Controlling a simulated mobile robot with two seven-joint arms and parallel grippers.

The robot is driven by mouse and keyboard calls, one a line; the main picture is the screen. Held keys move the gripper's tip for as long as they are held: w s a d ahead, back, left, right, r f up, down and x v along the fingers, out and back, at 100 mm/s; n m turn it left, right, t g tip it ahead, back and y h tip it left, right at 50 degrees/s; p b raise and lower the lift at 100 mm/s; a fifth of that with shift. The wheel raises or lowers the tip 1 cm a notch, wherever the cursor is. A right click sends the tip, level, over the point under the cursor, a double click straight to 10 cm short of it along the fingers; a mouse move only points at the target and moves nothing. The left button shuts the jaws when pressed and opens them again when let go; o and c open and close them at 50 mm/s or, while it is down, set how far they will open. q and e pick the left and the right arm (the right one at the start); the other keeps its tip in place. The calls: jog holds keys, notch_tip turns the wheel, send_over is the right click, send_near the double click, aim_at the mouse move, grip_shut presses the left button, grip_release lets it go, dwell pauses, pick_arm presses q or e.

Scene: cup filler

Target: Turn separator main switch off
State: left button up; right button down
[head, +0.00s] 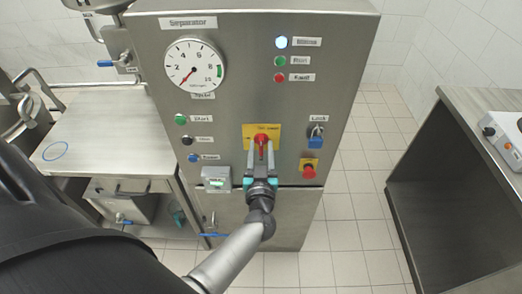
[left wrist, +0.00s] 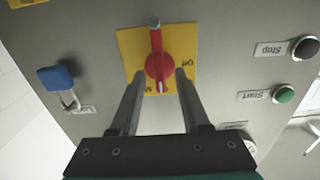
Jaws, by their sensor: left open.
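The separator main switch is a red rotary knob (head: 261,138) on a yellow plate (head: 248,131), on the front of the grey steel separator cabinet (head: 235,100). In the left wrist view, upside down, the red knob (left wrist: 158,64) has its handle nearly upright on the yellow plate (left wrist: 128,46), with an "Off" label (left wrist: 188,64) to its right. My left gripper (head: 262,150) is open, one finger on each side of the knob. In the left wrist view the fingertips of the gripper (left wrist: 160,74) lie close beside it; I cannot tell whether they touch. My right gripper is not in view.
A blue padlock (head: 316,141) and a red emergency button (head: 308,171) are right of the switch. Start (head: 180,119) and stop (head: 187,140) buttons are left of it. A steel table (head: 110,140) stands left; a counter (head: 460,125) stands right.

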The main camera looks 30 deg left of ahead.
pick_arm(q)
jog(key=shift+w+a, duration=0.2)
jog(key=shift+w, duration=0.15)
jog(key=shift+c, duration=0.3)
grip_shut()
